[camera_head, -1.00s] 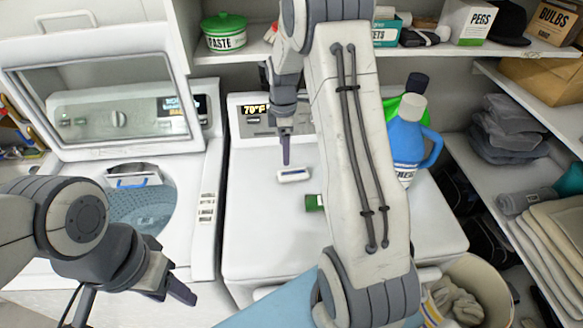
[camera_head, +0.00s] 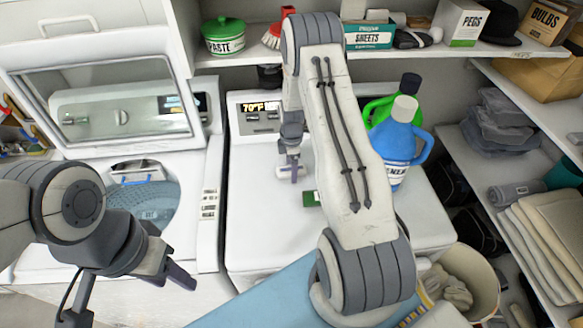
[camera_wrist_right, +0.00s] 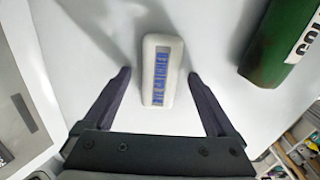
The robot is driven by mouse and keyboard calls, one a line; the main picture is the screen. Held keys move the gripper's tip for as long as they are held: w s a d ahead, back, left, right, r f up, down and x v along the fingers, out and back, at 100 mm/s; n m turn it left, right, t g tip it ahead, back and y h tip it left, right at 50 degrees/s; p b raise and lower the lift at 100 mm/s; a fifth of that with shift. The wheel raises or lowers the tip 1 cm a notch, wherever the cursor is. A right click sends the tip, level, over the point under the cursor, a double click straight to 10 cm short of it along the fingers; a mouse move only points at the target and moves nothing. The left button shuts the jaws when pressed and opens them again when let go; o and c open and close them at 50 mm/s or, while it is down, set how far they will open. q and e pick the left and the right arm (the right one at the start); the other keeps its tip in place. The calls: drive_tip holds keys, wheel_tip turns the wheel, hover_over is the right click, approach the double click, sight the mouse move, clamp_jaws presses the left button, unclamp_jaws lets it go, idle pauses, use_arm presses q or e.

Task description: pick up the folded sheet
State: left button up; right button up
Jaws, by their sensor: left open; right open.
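Cream folded cloths (camera_head: 545,240) lie stacked on the right-hand shelf in the head view; I cannot tell which is the folded sheet. My right gripper (camera_head: 290,168) points down over the white dryer top, far left of that stack. In the right wrist view the right gripper (camera_wrist_right: 158,76) is open, with a white bar with a blue label (camera_wrist_right: 160,70) between its fingers. The bar also shows, partly hidden by the gripper, in the head view (camera_head: 283,173). My left gripper (camera_head: 128,292) is open and empty at the lower left, in front of the washer.
A blue bottle (camera_head: 394,150) and a green bottle (camera_head: 408,97) stand on the dryer (camera_head: 255,215). A green box (camera_head: 311,199) lies near the white bar. The washer lid (camera_head: 110,110) stands open. A basket (camera_head: 487,285) and a blue flat surface (camera_head: 260,297) are in front.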

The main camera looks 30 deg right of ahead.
drive_tip(key=shift+f, duration=0.15)
drive_tip(key=shift+c, duration=0.3)
drive_tip(key=c, duration=1.3)
drive_tip(key=shift+c, duration=0.3)
drive_tip(key=shift+r, duration=0.2)
